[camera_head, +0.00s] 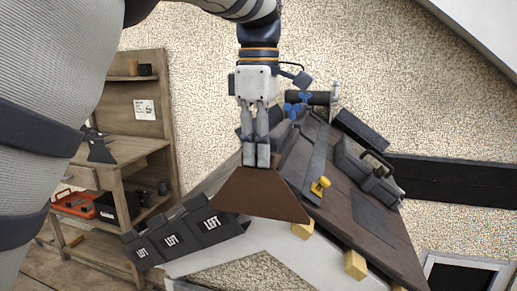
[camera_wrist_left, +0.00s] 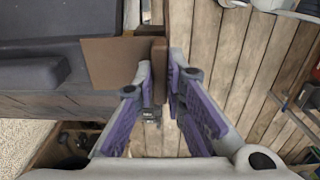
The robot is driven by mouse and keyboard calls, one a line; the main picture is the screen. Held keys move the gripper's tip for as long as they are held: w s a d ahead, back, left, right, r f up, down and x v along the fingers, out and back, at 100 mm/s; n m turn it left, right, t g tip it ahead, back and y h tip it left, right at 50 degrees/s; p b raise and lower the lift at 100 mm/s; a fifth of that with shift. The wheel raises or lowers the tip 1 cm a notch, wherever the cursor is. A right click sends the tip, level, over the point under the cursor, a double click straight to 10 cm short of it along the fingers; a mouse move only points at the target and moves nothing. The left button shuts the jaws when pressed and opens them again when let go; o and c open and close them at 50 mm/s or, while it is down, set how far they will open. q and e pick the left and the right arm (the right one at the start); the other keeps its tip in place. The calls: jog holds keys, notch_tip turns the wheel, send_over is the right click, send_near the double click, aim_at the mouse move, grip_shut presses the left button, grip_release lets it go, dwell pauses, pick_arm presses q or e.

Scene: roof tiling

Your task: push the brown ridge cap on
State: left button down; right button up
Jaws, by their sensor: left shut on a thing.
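The brown ridge cap (camera_head: 262,193) is a flared, folded piece in the head view, in front of the near end of the roof ridge. My left gripper (camera_head: 256,160) is above it, pointing down, with its fingers shut on the cap's top edge. In the left wrist view the cap (camera_wrist_left: 112,62) shows as a brown plate and fold between the two purple-padded fingers (camera_wrist_left: 161,85). The cap hides the near end of the ridge, so I cannot tell whether it touches the roof (camera_head: 340,185). My right gripper is not in view.
A dark toolbox (camera_head: 370,172) is on the right slope. A wooden bench (camera_head: 130,150) stands at the left.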

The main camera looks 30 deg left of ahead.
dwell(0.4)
pick_arm(q)
jog(key=c, duration=1.6)
grip_release()
jog(key=shift+o, duration=0.2)
notch_tip(320, 180, up, 2)
jog(key=shift+r, duration=2)
